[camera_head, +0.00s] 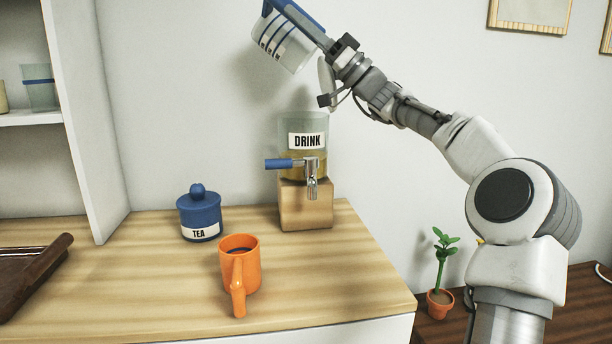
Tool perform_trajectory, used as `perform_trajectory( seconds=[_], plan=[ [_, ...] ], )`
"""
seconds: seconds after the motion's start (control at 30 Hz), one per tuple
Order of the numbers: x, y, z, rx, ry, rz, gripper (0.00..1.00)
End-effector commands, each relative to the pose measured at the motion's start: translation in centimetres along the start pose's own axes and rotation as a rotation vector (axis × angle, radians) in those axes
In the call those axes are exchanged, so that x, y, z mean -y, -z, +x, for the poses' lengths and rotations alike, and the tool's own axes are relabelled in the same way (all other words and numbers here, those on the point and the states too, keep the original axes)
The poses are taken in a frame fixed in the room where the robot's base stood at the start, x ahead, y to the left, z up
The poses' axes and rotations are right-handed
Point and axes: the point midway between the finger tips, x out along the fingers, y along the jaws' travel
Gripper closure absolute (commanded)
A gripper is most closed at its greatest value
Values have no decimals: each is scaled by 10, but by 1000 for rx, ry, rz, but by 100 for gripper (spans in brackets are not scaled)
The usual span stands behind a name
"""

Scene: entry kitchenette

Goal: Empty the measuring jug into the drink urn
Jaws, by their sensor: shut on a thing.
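The measuring jug (285,44) is white with dark markings and a blue handle and rim, at the top of the head view. My gripper (327,52) is shut on it and holds it high above the counter, tilted. The inside of the jug is hidden, and I see no stream of liquid. The drink urn (303,134) is a clear container labelled DRINK on a wooden block, with a metal tap and a blue lever. Yellowish-brown liquid shows in its lower part. The jug is above the urn and a little to its left, apart from it.
An orange mug (239,262) with dark contents stands at the counter's front. A blue TEA jar (199,213) stands left of the urn. A brown tray (33,270) lies at the far left. A potted plant (440,290) stands on a lower dark surface at right.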

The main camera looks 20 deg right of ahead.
Motion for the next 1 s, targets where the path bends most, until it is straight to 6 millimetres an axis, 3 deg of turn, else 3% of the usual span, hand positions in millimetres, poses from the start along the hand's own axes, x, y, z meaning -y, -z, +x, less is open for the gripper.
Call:
perform_trajectory(
  seconds=[0.57, 1.0],
  plan=[
    [0, 0, 0, -4, 1, 0, 100],
    [1, 6, -7, -119, 17, 2, 100]
  ],
)
